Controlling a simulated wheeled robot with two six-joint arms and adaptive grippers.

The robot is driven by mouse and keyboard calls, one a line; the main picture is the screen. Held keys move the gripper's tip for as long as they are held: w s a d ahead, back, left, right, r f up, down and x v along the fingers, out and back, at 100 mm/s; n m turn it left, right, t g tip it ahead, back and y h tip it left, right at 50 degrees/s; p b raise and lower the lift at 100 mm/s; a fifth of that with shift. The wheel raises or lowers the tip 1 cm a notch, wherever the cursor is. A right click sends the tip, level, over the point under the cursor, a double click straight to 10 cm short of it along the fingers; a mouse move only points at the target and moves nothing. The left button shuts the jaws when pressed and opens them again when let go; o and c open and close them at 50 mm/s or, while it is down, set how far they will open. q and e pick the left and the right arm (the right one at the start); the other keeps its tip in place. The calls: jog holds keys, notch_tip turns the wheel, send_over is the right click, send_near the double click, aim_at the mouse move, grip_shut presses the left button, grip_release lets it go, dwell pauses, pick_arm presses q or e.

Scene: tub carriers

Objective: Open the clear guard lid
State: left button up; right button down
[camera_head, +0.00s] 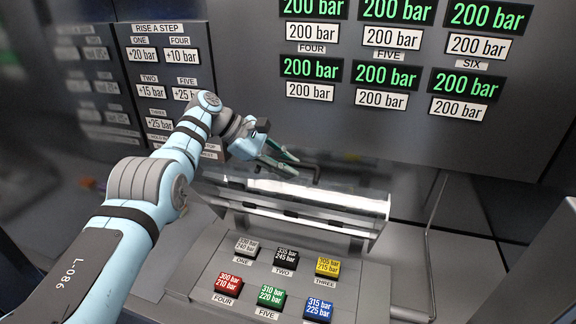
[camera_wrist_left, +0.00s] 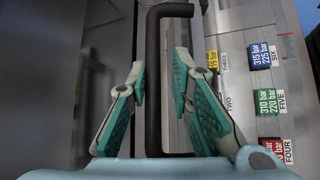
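The clear guard lid (camera_head: 345,199) stands raised behind the button panel (camera_head: 205,255), its long edge running across the view. The buttons in front of it show uncovered. A black bar handle (camera_head: 308,164) is at its upper edge; it shows large in the left wrist view (camera_wrist_left: 155,85). My left gripper (camera_head: 294,165) is just left of the handle in the head view. In the left wrist view its two teal-padded fingers (camera_wrist_left: 158,85) are apart on either side of the handle, with a visible gap on the right side. My right gripper is not in view.
Several coloured buttons, including a red one (camera_head: 229,283) and a blue one (camera_head: 319,308), sit on the panel. A wall of pressure displays (camera_head: 381,75) rises behind. A sign board (camera_head: 168,80) stands behind my left arm. A thin grey pipe (camera_head: 429,250) runs at the right.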

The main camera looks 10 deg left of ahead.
pick_arm(q)
jog(key=v, duration=0.7)
jog(key=shift+f, duration=0.1)
jog(key=shift+p, duration=0.3)
